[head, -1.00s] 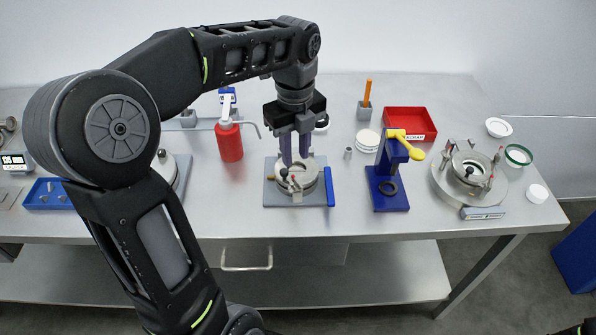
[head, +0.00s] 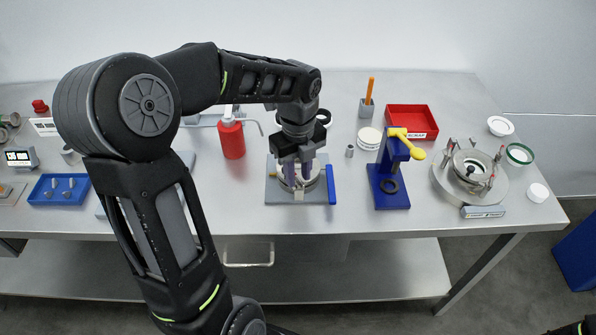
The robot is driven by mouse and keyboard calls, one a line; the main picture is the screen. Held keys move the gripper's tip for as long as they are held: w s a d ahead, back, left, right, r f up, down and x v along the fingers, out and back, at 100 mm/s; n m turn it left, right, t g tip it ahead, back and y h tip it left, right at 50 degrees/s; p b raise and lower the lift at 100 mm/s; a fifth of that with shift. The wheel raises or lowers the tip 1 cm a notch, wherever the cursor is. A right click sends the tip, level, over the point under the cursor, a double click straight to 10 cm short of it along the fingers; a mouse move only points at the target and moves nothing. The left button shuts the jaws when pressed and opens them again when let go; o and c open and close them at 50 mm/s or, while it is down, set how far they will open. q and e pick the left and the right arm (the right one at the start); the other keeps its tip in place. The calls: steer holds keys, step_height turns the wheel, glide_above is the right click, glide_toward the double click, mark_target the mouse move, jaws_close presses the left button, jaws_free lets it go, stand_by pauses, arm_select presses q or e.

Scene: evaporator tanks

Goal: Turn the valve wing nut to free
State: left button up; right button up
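A round metal tank part (head: 318,184) sits on a grey base plate (head: 280,197) with a blue bar (head: 332,184) along its right side. My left gripper (head: 299,180) is directly above this part, pointing down. Its two purple fingers are apart and reach down to the top of the part. I see nothing clearly held between them. The valve wing nut cannot be made out; the gripper covers the middle of the part. My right gripper is not in view.
A red bottle (head: 232,140) stands behind left of the plate. A blue press with a yellow handle (head: 392,170) stands close on the right. Further right are a red tray (head: 411,119) and a round metal assembly (head: 470,170). A blue tray (head: 58,189) lies at left.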

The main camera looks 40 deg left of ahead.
arm_select(q)
jaws_close()
